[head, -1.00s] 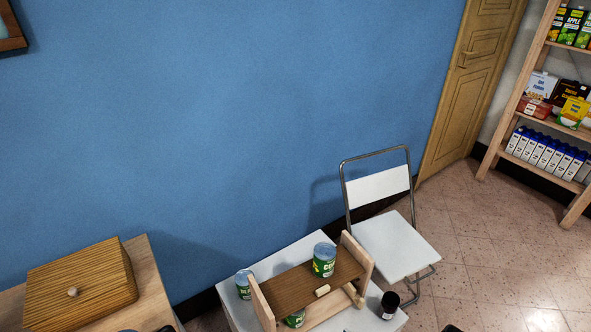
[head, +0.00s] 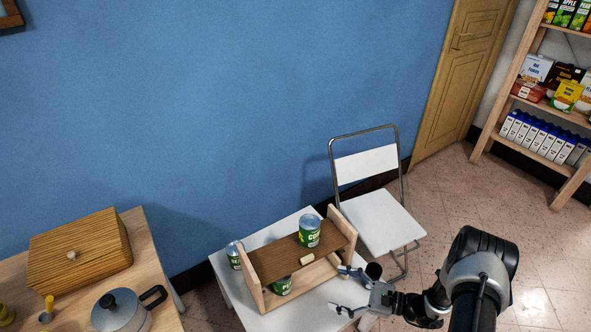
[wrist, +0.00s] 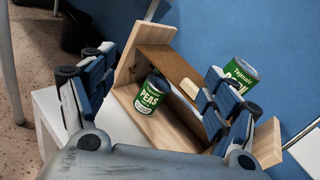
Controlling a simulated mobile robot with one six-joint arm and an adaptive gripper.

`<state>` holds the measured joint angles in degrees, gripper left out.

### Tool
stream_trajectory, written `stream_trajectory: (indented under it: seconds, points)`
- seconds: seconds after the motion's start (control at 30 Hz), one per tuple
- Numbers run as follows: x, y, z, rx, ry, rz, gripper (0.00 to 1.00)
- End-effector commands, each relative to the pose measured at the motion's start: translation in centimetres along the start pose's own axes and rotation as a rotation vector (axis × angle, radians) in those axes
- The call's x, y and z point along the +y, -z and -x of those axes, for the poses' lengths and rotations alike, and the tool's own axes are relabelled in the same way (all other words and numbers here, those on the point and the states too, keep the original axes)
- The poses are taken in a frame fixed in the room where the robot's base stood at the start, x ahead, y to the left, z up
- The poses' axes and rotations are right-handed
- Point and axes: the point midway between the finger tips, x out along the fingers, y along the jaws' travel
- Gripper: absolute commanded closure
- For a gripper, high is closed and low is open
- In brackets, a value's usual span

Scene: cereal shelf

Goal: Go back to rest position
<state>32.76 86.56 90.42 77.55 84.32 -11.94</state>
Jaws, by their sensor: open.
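My gripper (head: 347,290) is open and empty at the front right of the white table (head: 235,318), before the small wooden shelf (head: 283,252). In the wrist view, the open fingers frame the wooden shelf (wrist: 190,125). A green peas can (wrist: 152,95) stands on its lower level, seen between the fingers and not gripped. A green can (head: 309,232) stands on the upper board; a green can also shows beside the right finger in the wrist view (wrist: 240,72). Another can (head: 234,255) stands at the shelf's left.
A white folding chair (head: 380,220) stands behind the table. A side table at left holds a wooden box (head: 80,252) and a pot (head: 120,310). A stocked shelf rack (head: 548,110) stands right. Floor between is clear.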

Motion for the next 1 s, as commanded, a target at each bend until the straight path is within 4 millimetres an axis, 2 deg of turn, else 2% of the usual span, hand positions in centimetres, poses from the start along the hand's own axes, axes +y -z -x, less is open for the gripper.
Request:
stream_trajectory:
  seconds: [0.03, 0.1, 0.37, 0.5, 0.7, 1.0]
  points:
    - [-1.1, -2.5, -0.1, 0.014, -0.063, 0.051, 0.2]
    - [-1.8, -5.5, -0.3, 0.037, -0.15, 0.111, 0.2]
    - [-2.0, -16.1, -0.2, 0.146, -0.455, 0.347, 0.2]
    - [-1.1, -21.3, 0.3, 0.22, -0.603, 0.486, 0.2]
    - [1.2, -27.8, 1.8, 0.345, -0.792, 0.698, 0.2]
    - [5.3, -35.2, 5.4, 0.566, -1.013, 1.043, 0.2]
